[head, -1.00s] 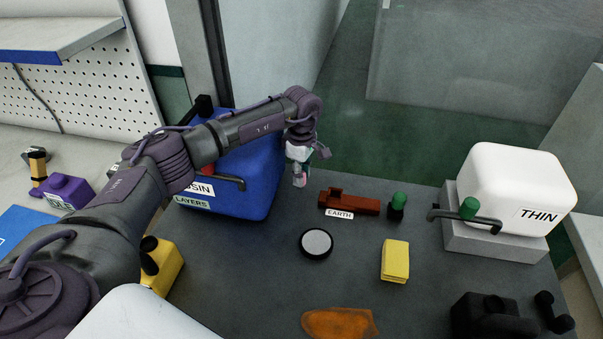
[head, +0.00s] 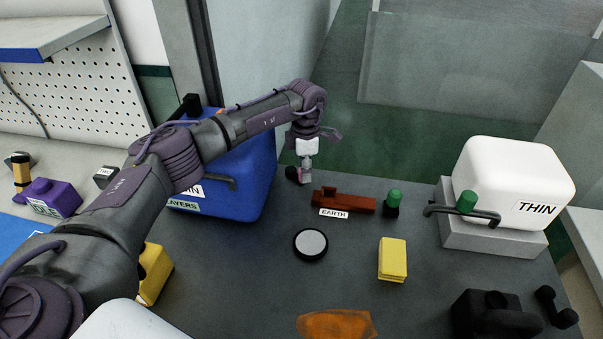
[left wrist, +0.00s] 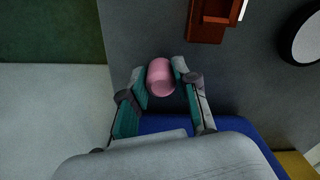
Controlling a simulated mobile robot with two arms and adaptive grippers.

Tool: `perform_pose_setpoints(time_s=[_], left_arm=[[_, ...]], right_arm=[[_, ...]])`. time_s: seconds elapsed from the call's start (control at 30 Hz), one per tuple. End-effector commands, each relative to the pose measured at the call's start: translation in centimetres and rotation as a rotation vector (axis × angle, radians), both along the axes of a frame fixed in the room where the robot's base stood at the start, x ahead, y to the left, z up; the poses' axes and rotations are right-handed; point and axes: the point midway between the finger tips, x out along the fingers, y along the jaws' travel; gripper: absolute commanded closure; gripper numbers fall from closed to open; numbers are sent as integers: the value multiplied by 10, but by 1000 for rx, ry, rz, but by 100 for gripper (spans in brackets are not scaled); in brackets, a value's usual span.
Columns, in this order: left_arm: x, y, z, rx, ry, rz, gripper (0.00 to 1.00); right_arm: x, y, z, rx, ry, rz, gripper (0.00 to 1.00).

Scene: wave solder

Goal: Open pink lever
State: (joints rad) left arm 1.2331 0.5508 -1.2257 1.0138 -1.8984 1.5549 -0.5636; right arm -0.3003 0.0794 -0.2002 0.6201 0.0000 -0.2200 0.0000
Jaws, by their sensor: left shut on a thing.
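The pink lever's rounded end (left wrist: 160,77) sits between the two fingers of my left gripper (left wrist: 160,82) in the left wrist view. The fingers are shut on it. In the head view my left gripper (head: 307,160) points down at the back of the dark table, left of the red EARTH block (head: 345,201). A little pink shows at its fingertips. A small black piece (head: 292,174) stands just left of the fingertips; whether it belongs to the lever I cannot tell. My right gripper is not in view.
A blue box (head: 240,190) stands close behind my left arm. A green-knobbed black lever (head: 392,203), a grey disc (head: 311,244), a yellow block (head: 393,259) and a white THIN box (head: 515,175) are to the right. The table's back edge is near the gripper.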

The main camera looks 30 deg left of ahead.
Motion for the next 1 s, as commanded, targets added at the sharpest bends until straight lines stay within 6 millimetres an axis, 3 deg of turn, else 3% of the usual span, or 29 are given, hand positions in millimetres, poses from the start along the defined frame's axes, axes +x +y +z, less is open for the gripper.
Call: perform_pose_setpoints(time_s=[0.3,0.77,0.8,0.93,1.0], left_arm=[[7,-2,1,0,-4,110,100],[8,-2,2,-1,-6,126,100],[8,-2,2,-1,-6,126,69],[8,-2,2,-1,-6,125,47],[8,-2,1,-1,-4,125,45]], right_arm=[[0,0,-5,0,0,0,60],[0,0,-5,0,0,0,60],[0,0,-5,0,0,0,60],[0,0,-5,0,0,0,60],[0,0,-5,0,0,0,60]])
